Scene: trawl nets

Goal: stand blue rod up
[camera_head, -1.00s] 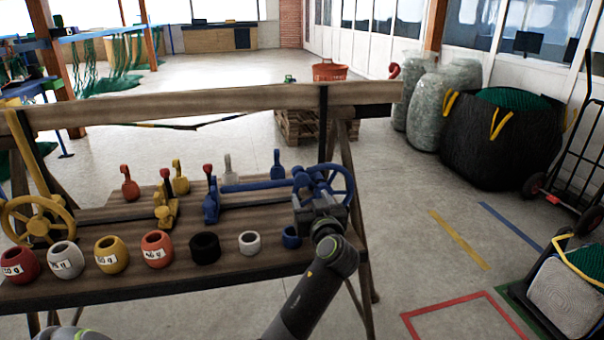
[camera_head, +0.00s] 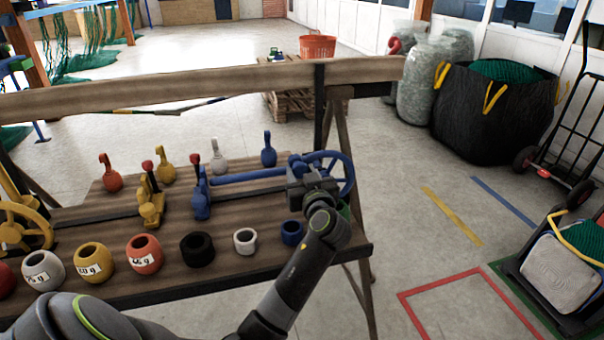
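The blue rod (camera_head: 245,176) lies level above the wooden bench top (camera_head: 200,230). Its left end is by a blue stand with a lever (camera_head: 201,200); its right end is by a blue handwheel (camera_head: 343,172). My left gripper (camera_head: 307,178) is at the right end of the rod, in front of the handwheel. My gripper body and wrist hide the fingertips and part of the wheel, so I cannot tell whether it grips anything. My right gripper is not in view.
Coloured rings (camera_head: 145,254), some labelled, line the bench's front. Several coloured weights with hooks (camera_head: 111,174) stand behind, and a yellow lever stand (camera_head: 151,205) is left. A wooden beam (camera_head: 200,88) crosses behind the bench.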

